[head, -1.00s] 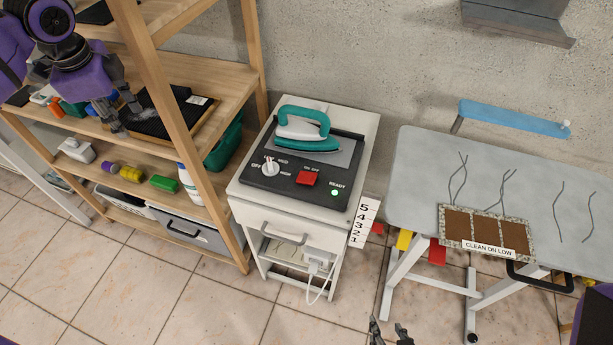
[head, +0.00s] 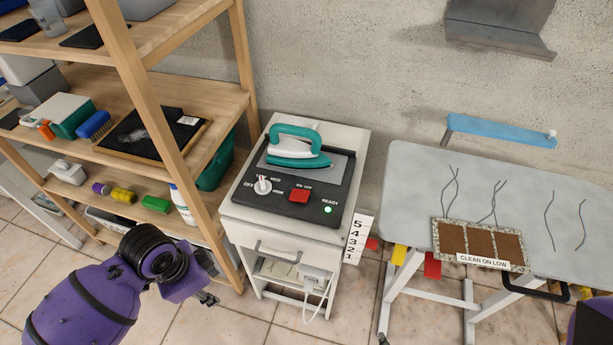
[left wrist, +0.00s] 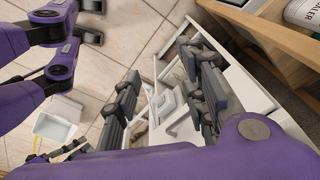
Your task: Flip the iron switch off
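The red switch (head: 299,195), marked ON OFF, sits on the black control panel (head: 288,209) of a white cabinet. A teal iron (head: 297,148) rests behind it on the same panel. A white dial (head: 263,186) is left of the switch, and a green READY light (head: 327,209) glows at right. My left gripper (head: 208,298) is low, left of the cabinet and apart from the switch. In the left wrist view its fingers (left wrist: 165,92) are spread with nothing between them.
A wooden shelf (head: 170,115) with bottles and brushes stands close left of the cabinet. The cabinet drawer (head: 280,245) has a protruding handle; a white plug and cord (head: 315,281) hang below. An ironing table (head: 405,185) with a CLEAN ON LOW sign (head: 482,260) is at right.

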